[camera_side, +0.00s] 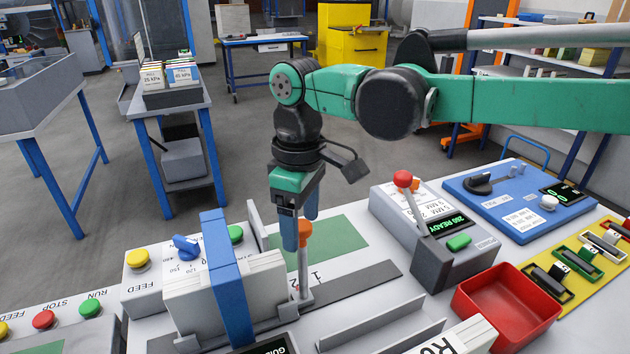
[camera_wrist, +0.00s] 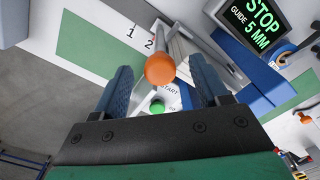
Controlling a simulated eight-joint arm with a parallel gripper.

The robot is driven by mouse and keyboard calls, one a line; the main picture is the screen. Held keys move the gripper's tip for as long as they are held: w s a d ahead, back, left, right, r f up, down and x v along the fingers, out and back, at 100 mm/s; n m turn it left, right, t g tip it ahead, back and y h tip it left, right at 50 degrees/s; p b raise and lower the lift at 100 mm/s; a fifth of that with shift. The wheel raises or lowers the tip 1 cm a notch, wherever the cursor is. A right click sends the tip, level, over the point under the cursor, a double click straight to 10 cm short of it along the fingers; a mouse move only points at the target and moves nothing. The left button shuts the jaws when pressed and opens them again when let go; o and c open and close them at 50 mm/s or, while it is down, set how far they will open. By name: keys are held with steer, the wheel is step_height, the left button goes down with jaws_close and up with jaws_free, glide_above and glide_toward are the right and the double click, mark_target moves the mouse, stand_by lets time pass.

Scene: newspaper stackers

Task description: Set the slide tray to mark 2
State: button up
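An orange knob (camera_side: 304,228) tops a thin grey upright post (camera_side: 303,268) beside a white strip marked 1 and 2. In the wrist view the orange knob (camera_wrist: 160,69) is large, and its post meets the grey part close to mark 2 (camera_wrist: 148,44). Mark 1 (camera_wrist: 130,32) is farther left. I cannot tell the tray's exact setting. My gripper (camera_side: 301,225) points down at the knob. In the wrist view its blue fingers (camera_wrist: 162,75) are apart, one on each side of the knob, with gaps showing. It is open and holds nothing.
A blue guide frame (camera_side: 227,285) over a white stack stands close left of my gripper. To the right are a grey console (camera_side: 440,225) with a red-knobbed lever and a red bin (camera_side: 507,308).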

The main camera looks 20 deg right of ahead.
steer(key=shift+r, duration=0.1)
steer(key=shift+r, duration=2.7)
steer(key=shift+d, duration=0.2)
steer(key=s+d+f+m+t, duration=0.3)
steer(key=s+d+m, duration=0.1)
steer(key=d, duration=0.6)
steer(key=s+d+f+m+t, duration=0.3)
steer(key=s+d+m+t, duration=0.1)
steer(key=d, duration=0.6)
steer(key=shift+s+d+f+m, duration=0.15)
steer(key=shift+s+d+m, duration=0.05)
steer(key=shift+s+m, duration=0.4)
